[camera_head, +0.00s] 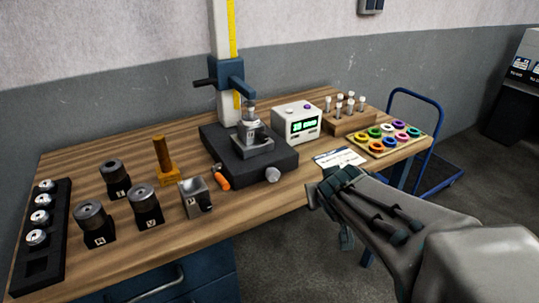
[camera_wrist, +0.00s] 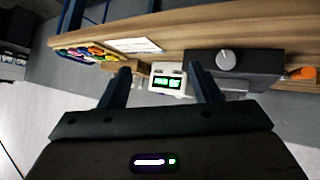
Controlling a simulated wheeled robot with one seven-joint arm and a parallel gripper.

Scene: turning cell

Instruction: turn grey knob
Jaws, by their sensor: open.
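The grey knob (camera_head: 273,174) sits on the front face of the black base (camera_head: 289,161) of the measuring stand on the workbench. In the wrist view the round grey knob (camera_wrist: 226,60) shows a pale line across its face, to the right of my fingers and beyond them. My gripper (camera_head: 338,185) is off the bench's front edge, to the right of the knob and apart from it. In the wrist view my gripper (camera_wrist: 160,72) has its two fingers spread with nothing between them.
An orange-handled tool (camera_head: 222,182) lies by the base. A white display box (camera_head: 297,124), a wooden pin block (camera_head: 347,117), a tray of coloured rings (camera_head: 391,139) and a paper card (camera_head: 338,158) stand to the right. Dark cylindrical holders (camera_head: 145,203) fill the left.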

